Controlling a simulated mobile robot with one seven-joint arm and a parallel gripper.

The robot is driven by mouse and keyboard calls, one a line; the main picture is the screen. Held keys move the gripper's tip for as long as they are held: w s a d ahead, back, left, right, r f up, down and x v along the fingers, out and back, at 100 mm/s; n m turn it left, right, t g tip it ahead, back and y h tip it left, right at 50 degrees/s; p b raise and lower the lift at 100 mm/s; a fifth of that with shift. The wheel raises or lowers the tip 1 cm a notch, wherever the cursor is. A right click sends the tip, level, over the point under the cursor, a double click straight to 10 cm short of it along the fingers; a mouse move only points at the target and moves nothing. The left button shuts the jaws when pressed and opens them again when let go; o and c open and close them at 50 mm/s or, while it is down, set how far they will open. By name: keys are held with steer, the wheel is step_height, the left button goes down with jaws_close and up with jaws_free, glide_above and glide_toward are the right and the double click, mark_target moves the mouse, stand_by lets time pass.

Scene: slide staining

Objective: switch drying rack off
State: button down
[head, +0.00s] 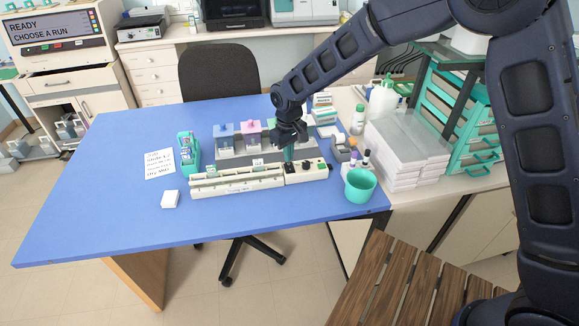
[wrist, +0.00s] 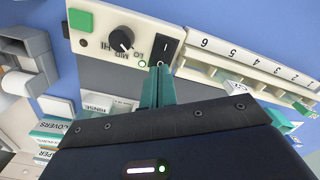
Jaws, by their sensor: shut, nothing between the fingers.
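The drying rack (head: 237,183) is a long cream rack on the blue table, with a control box (head: 308,176) at its right end. In the wrist view the rack's numbered slots (wrist: 262,62) run off to the right. The box carries a black rocker switch (wrist: 167,47), a black knob (wrist: 121,39) marked LO, MID and HI, a green square (wrist: 80,20) and a small pale-green light (wrist: 142,63). My gripper (wrist: 160,70) is shut and empty, its teal fingertips at the switch's near end. I cannot tell whether they touch it. The head view shows my gripper (head: 288,160) pointing down over the box.
A teal cup (head: 360,185) and small bottles stand right of the box. Staining jars (head: 224,139) stand behind the rack. A teal slide holder (head: 188,152), a paper list (head: 158,164) and a white block (head: 170,199) lie left. The table's front left is clear.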

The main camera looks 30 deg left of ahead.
mark_target(289, 164)
steer(key=shift+f, duration=0.9)
stand_by(0.8)
steer(key=shift+r, duration=3.5)
